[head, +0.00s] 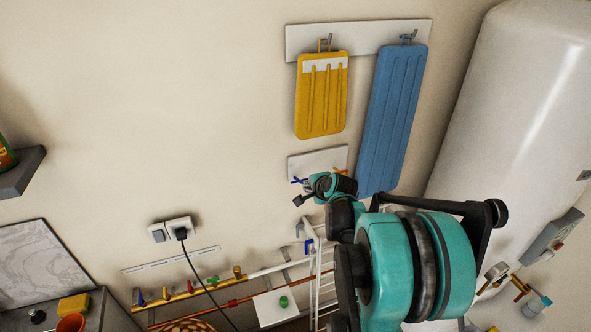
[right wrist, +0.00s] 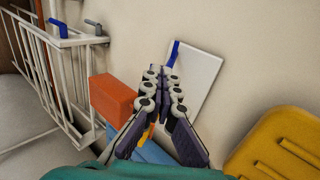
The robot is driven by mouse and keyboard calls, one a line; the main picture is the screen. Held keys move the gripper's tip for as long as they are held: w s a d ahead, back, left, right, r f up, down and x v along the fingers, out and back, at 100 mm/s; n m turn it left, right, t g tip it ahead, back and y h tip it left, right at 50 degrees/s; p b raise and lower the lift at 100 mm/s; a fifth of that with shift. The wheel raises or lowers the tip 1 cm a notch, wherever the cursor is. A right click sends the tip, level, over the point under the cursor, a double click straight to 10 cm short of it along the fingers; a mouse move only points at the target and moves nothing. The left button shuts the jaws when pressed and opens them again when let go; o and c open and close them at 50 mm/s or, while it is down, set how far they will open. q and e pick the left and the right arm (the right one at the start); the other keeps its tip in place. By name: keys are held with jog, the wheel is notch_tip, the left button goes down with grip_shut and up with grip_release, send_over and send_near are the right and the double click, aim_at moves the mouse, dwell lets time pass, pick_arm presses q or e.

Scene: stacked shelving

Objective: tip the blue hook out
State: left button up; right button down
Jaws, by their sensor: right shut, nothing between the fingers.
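The blue hook (head: 297,181) shows as a small blue piece at the lower left of a white wall plate (head: 305,164). In the right wrist view the blue hook (right wrist: 173,53) is a thin upright strip at the left edge of the plate (right wrist: 205,80). My right gripper (head: 299,200) is shut and empty, just below the plate in the head view. Its fingertips (right wrist: 161,72) lie close to the hook's lower end; I cannot tell whether they touch. They hide part of the hook and plate. My left gripper is not in view.
A yellow board (head: 321,98) and a longer blue board (head: 392,120) hang above and right of the plate. An orange hook (head: 341,171) is on the plate's right. A white rack (right wrist: 75,60) and a red-orange block (right wrist: 117,98) are left of my fingers.

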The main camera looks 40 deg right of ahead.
jog(key=shift+f, duration=0.15)
jog(key=shift+s+a+f+b, duration=0.15)
jog(key=shift+s+f+b, duration=0.2)
jog(key=shift+f+b, duration=0.4)
jog(key=shift+r, duration=0.1)
dwell(0.3)
jog(key=f+p+v, duration=0.1)
jog(key=p+v, duration=0.2)
jog(key=v, duration=0.3)
jog(key=shift+s, duration=0.5)
jog(key=shift+a, duration=0.1)
